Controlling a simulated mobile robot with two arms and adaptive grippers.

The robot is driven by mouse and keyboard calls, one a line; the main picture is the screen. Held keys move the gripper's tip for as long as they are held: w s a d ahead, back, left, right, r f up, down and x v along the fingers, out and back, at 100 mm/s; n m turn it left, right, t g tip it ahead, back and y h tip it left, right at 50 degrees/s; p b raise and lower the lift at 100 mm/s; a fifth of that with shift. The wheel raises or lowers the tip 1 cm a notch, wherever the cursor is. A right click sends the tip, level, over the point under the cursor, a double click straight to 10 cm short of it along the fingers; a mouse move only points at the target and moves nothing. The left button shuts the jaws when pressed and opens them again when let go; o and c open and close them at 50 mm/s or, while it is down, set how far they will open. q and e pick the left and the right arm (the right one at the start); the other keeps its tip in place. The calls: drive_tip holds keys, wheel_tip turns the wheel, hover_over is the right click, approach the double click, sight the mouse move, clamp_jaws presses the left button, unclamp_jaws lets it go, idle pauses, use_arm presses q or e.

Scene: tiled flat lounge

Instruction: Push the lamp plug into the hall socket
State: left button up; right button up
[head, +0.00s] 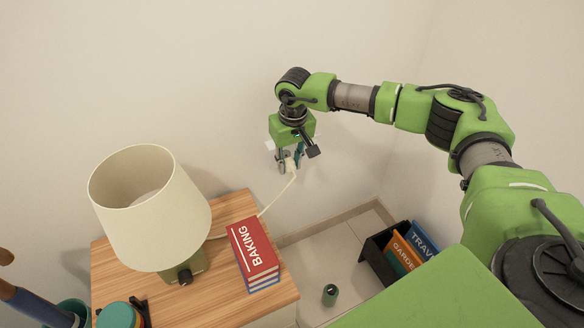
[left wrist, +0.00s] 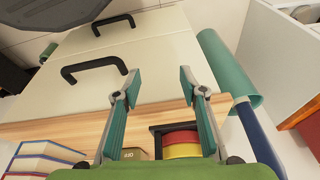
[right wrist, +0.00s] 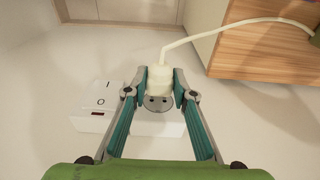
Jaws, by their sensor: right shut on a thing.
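My right gripper (head: 289,162) points down close to the wall and is shut on the cream lamp plug (right wrist: 159,80). I cannot tell whether the plug touches either. My left gripper (left wrist: 157,80) is open and empty over a cabinet with black handles.
A red BAKING book (head: 251,247) lies on the cabinet top (head: 226,206) near the cord. A green can (head: 330,294) and a black box of books (head: 379,252) stand on the floor. A teal cylinder (left wrist: 228,70) is right of my left gripper.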

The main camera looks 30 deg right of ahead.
use_arm(q)
drive_tip(key=shift+v, duration=0.9)
use_arm(e)
drive_tip(key=shift+w, duration=0.5)
use_arm(q)
drive_tip(key=shift+a, duration=0.1)
drive_tip(key=shift+w+f, duration=0.2)
drive_tip(key=shift+f, duration=0.05)
use_arm(e)
drive_tip(key=shift+r, duration=0.1)
use_arm(q)
drive_tip(key=shift+f, duration=0.2)
drive_tip(key=shift+r, duration=0.1)
idle(0.7)
drive_tip(key=shift+s+f, duration=0.15)
drive_tip(key=shift+f, duration=0.1)
use_arm(e)
drive_tip(key=shift+w, duration=0.1)
use_arm(q)
drive_tip(key=shift+r, duration=0.1)
use_arm(e)
drive_tip(key=shift+w, duration=0.15)
